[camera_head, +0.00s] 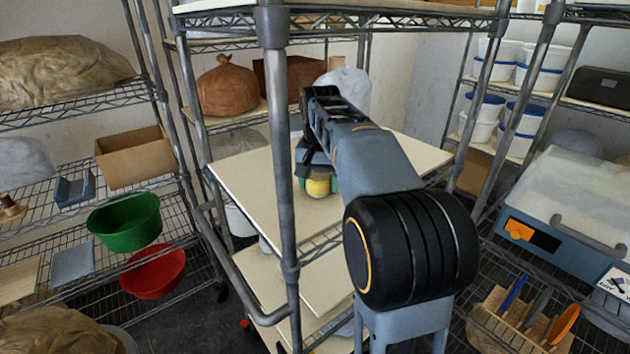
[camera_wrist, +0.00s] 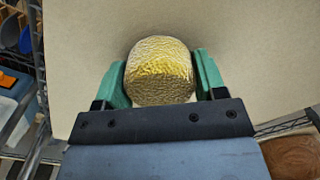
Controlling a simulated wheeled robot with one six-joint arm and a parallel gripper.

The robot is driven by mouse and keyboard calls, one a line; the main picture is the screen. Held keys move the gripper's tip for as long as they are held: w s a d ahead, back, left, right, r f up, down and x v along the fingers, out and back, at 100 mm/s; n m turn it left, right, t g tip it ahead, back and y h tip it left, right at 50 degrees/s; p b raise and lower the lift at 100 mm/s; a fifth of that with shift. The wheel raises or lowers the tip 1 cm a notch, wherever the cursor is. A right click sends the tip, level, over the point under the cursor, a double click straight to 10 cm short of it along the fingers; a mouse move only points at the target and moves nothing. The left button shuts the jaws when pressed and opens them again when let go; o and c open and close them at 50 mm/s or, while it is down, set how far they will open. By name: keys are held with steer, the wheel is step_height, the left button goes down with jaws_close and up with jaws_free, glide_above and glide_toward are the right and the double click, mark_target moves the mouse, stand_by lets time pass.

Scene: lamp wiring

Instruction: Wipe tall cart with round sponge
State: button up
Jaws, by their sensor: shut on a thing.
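The tall cart is a metal rack with pale shelf boards; its middle shelf (camera_head: 250,188) is in the centre of the head view. The shelf's cream surface (camera_wrist: 250,40) fills most of the wrist view. My gripper (camera_head: 318,184) is over this shelf, inside the cart. In the wrist view its green fingers (camera_wrist: 160,82) are shut on the round sponge (camera_wrist: 159,70), which is yellow and rough. The sponge also shows in the head view (camera_head: 318,187), close to the board. Whether it touches the board I cannot tell. My arm hides part of the shelf's right side.
A cart post (camera_head: 281,150) stands left of my arm. A brown sack (camera_head: 228,86) sits on a rack behind. A green bowl (camera_head: 126,222) and red bowl (camera_head: 153,271) are on the left rack. A blue-grey case (camera_head: 560,235) is at right. The shelf's left part is bare.

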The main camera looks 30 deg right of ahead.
steer(key=shift+s+d, duration=0.25)
steer(key=shift+s, duration=1)
steer(key=w, duration=0.1)
steer(key=p, duration=0.1)
steer(key=w+p, duration=0.1)
steer(key=shift+w+a, duration=0.25)
steer(key=shift+w, duration=0.1)
steer(key=shift+w+a+f+p, duration=0.1)
steer(key=shift+w+f+p, duration=0.1)
steer(key=shift+w+p, duration=0.15)
steer(key=shift+w+f, duration=0.15)
